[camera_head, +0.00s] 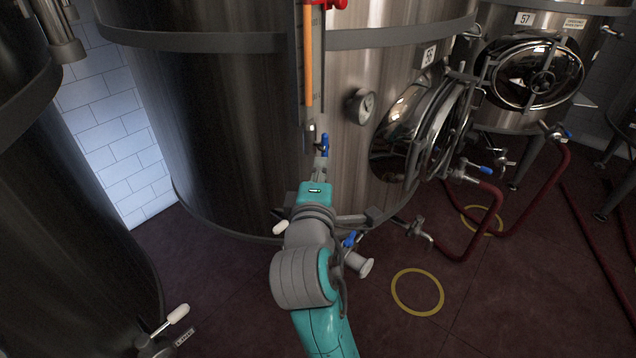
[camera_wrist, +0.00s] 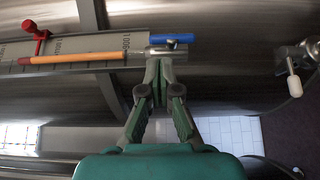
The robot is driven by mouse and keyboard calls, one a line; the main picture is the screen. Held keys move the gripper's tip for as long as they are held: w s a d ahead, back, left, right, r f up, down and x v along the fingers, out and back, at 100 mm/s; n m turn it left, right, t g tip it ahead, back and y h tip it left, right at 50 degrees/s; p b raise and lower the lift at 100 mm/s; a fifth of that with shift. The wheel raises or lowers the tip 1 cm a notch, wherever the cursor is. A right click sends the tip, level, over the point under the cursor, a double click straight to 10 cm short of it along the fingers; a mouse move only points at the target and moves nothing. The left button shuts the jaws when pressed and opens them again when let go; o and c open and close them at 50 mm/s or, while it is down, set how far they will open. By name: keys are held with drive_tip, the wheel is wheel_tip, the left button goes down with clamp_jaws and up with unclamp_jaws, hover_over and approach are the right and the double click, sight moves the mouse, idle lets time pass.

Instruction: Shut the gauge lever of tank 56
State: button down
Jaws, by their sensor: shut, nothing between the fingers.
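Tank 56, marked by a number plate (camera_head: 430,55), is the large steel tank in the middle of the head view. Its gauge (camera_head: 308,62) is an upright tube with an orange column; it lies sideways in the wrist view (camera_wrist: 75,58). The blue gauge lever (camera_head: 324,144) is at the tube's lower end and stands roughly in line with the tube. It also shows in the wrist view (camera_wrist: 171,39), just past my fingertips. My gripper (camera_wrist: 163,62) is shut and empty, at the gauge's lower fitting; I cannot tell whether it touches. The head view shows it just below the lever (camera_head: 319,172).
A red fitting (camera_head: 328,4) is higher on the gauge. A round dial (camera_head: 361,106) and an open round hatch (camera_head: 425,130) are to the right. A lower valve with a blue handle (camera_head: 350,239) is beside my arm. A white-handled valve (camera_wrist: 294,82) is at the wrist view's right.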

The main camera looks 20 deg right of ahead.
sight(324, 142)
drive_tip(key=x, duration=0.6)
drive_tip(key=shift+w, duration=0.3)
drive_tip(key=shift+w+d, duration=0.1)
drive_tip(key=shift+r, duration=0.1)
